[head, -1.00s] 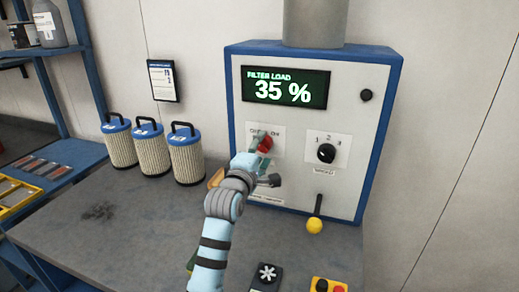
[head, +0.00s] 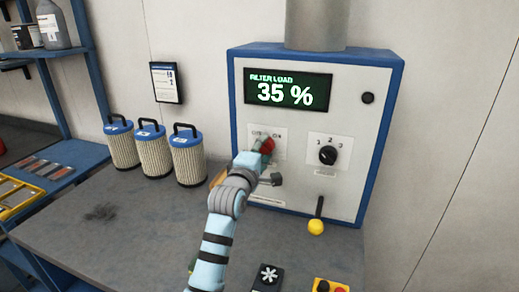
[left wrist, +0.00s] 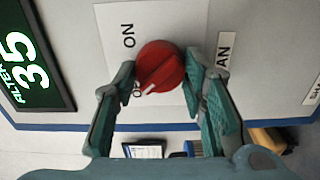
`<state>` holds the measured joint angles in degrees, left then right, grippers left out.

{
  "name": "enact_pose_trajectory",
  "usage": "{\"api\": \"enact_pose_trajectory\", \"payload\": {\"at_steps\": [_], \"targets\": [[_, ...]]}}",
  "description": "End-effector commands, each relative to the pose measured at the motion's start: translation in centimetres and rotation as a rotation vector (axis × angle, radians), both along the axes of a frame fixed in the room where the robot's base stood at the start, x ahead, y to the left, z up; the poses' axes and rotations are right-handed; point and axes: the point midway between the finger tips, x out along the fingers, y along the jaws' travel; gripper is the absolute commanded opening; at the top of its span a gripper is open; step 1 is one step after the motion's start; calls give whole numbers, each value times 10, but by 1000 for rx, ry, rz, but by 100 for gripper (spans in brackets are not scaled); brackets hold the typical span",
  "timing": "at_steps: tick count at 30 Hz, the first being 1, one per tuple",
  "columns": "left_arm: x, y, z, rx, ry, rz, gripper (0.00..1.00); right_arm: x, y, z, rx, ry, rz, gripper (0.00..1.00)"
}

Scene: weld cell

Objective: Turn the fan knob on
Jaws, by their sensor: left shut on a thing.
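The red fan knob (head: 267,146) is on the white front panel of the blue-edged cabinet, on a white label with OFF and ON. In the left wrist view the knob (left wrist: 161,66) sits between the two fingertips, and its white mark points toward the OFF word, away from ON. My left gripper (head: 256,156) is at the knob and shut on it; its fingers (left wrist: 160,72) show on both sides of the knob. The gripper partly hides the knob and label in the head view. My right gripper is not in view.
A black 1-2-3 selector (head: 328,155) is right of the knob. A yellow-tipped lever (head: 316,227) hangs below it. The display (head: 288,90) reads FILTER LOAD 35 %. Several filter cartridges (head: 188,158) stand on the grey bench (head: 120,225) at left. A button box (head: 329,286) is at the front.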

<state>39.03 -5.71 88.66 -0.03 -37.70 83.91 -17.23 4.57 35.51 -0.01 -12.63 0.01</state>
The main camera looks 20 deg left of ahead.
Motion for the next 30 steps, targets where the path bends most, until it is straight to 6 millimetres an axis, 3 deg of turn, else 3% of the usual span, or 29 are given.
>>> {"api": "enact_pose_trajectory", "payload": {"at_steps": [11, 30], "targets": [[0, -3, 2, 209, -6, -5, 10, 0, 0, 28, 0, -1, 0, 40], [0, -2, -2, 810, -41, -6, 10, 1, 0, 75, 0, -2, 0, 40]]}}
